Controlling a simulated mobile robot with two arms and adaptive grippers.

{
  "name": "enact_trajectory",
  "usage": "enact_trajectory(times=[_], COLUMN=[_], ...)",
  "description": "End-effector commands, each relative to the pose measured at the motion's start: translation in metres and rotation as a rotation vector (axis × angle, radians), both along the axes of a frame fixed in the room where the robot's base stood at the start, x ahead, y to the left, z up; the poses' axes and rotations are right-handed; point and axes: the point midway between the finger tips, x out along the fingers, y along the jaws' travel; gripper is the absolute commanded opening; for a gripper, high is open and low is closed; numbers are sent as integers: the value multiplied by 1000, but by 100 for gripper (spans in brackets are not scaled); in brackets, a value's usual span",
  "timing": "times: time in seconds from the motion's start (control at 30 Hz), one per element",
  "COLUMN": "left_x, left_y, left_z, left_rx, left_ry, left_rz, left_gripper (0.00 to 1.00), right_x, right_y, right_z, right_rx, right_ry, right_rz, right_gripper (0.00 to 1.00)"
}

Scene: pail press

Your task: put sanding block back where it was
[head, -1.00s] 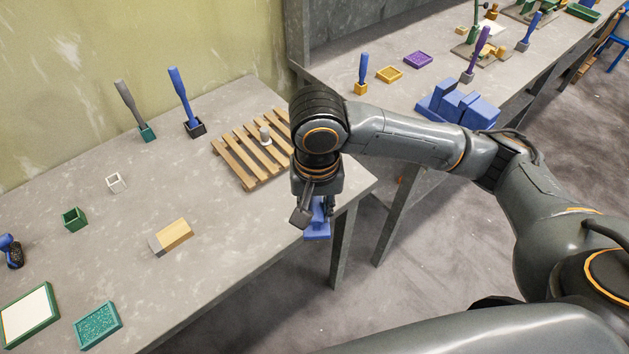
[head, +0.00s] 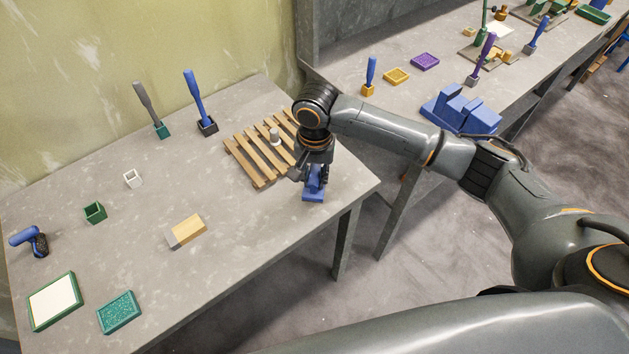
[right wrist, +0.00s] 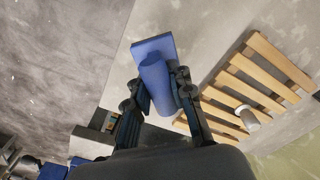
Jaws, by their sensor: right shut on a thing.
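The sanding block (head: 313,190) is blue, with a flat base and a rounded grip. My right gripper (head: 314,172) is shut on it and points down, near the right front edge of the near table (head: 235,275). The right wrist view shows the block (right wrist: 152,50) between the two fingers of the right gripper (right wrist: 160,95), its flat base towards the far side. I cannot tell whether its base touches the table or hangs just above it. My left gripper is not in view.
A slatted wooden rack (head: 250,160) with a pale cylinder (head: 275,137) lies just left of the gripper. A wooden block with a grey end (head: 186,231) and a teal tray (head: 119,313) lie further left. Blue blocks (head: 460,110) stand on the other table.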

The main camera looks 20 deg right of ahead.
Motion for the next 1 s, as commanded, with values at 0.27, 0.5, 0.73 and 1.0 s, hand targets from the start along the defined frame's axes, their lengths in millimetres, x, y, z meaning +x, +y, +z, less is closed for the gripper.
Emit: enact_trajectory(times=[0.27, 0.5, 0.73, 1.0], left_x=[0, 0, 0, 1], left_y=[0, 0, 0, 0], left_z=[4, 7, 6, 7], left_rx=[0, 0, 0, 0], left_ry=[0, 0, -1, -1], left_rz=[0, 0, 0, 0], left_gripper=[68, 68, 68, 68], right_x=[13, 13, 13, 13], right_y=[-5, -5, -5, -5], right_z=[-23, -47, -47, -50], right_rx=[-1, 0, 1, 0], right_ry=[4, 0, 0, 0], right_rz=[0, 1, 1, 1], right_gripper=[0, 0, 0, 45])
